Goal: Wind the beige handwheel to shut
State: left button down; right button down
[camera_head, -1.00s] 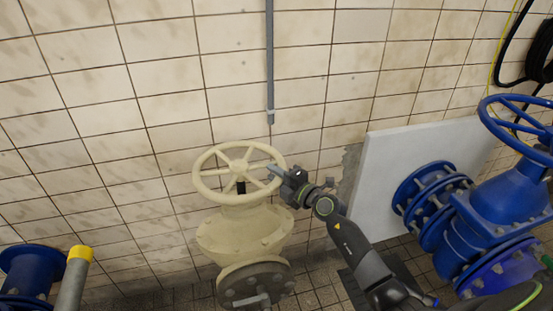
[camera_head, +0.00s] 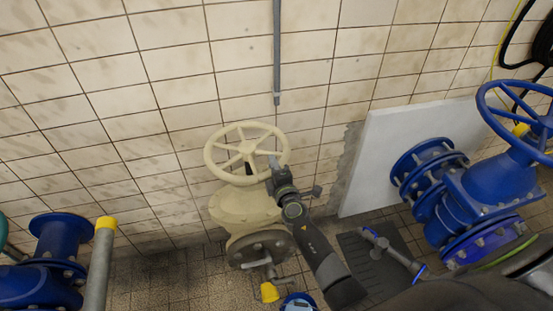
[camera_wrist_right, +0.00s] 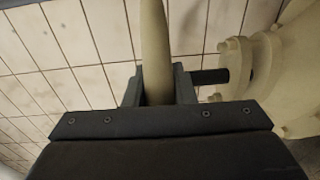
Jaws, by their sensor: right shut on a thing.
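The beige handwheel (camera_head: 222,136) sits on top of a beige valve body (camera_head: 240,206) in front of the tiled wall. My right gripper (camera_head: 273,164) is at the wheel's near right side, shut on the rim. In the right wrist view the beige rim (camera_wrist_right: 155,45) runs between the two jaws (camera_wrist_right: 158,88), with the dark valve stem (camera_wrist_right: 210,76) and the beige body (camera_wrist_right: 280,65) to the right. The exact finger contact is partly hidden by the gripper itself. My left gripper is not in view.
A blue valve with a blue handwheel (camera_head: 492,115) stands at right, before a pale panel (camera_head: 375,150). Blue pipework (camera_head: 58,235) and a grey post with a yellow cap (camera_head: 104,222) stand at left. A grey conduit (camera_head: 277,60) runs down the wall.

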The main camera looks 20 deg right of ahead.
jog(key=shift+s+a+m+h, duration=0.2)
jog(key=shift+a+m+h, duration=0.3)
jog(key=shift+m+h, duration=0.15)
jog(key=shift+f, duration=0.15)
jog(key=c, duration=1.5)
grip_release()
jog(key=o, duration=0.3)
jog(key=shift+s+a, duration=0.1)
jog(key=shift+a, duration=0.1)
jog(key=shift+d, duration=0.2)
